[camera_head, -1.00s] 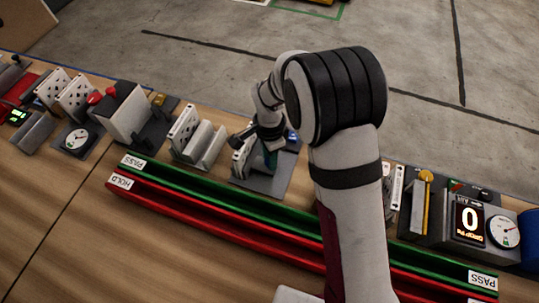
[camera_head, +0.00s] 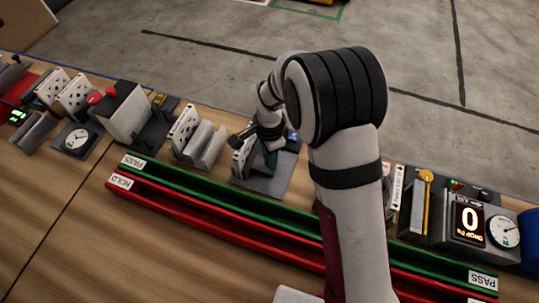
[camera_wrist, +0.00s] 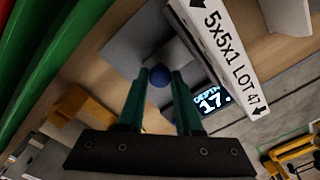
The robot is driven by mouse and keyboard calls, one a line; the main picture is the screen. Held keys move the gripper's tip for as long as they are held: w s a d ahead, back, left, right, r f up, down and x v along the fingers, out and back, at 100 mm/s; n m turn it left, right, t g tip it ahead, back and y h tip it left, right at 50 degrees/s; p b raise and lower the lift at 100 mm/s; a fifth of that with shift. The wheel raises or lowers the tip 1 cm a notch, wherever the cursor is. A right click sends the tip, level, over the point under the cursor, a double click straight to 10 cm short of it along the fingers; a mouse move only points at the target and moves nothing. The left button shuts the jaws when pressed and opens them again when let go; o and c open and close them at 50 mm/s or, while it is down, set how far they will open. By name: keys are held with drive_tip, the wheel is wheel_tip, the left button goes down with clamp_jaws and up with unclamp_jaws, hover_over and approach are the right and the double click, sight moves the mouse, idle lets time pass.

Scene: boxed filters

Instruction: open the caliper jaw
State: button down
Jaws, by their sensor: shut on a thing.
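My gripper (camera_wrist: 160,76) is shut on a round blue knob (camera_wrist: 160,78), with one green finger on each side of it in the wrist view. The knob belongs to the caliper station, whose grey base plate (camera_head: 264,187) shows under my gripper (camera_head: 270,159) in the head view. A white filter box labelled "5x5x1 LOT 47" (camera_wrist: 237,52) stands beside the fingers. A display (camera_wrist: 212,99) reads "DEPTH 17" with its last part cut off. How far the caliper jaw stands from the box cannot be told.
A green PASS rail (camera_head: 190,185) and a red HOLD rail (camera_head: 190,209) run along the bench in front. A holder with a white card (camera_head: 184,128) stands to the left. A gauge unit reading 0 (camera_head: 470,222) stands to the right. The wooden front area (camera_head: 120,250) is clear.

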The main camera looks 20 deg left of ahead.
idle(0.4)
drive_tip(key=shift+d, duration=1.7)
drive_tip(key=c, duration=0.6)
unclamp_jaws()
wheel_tip(320, 180, up, 16)
drive_tip(key=shift+f, duration=0.1)
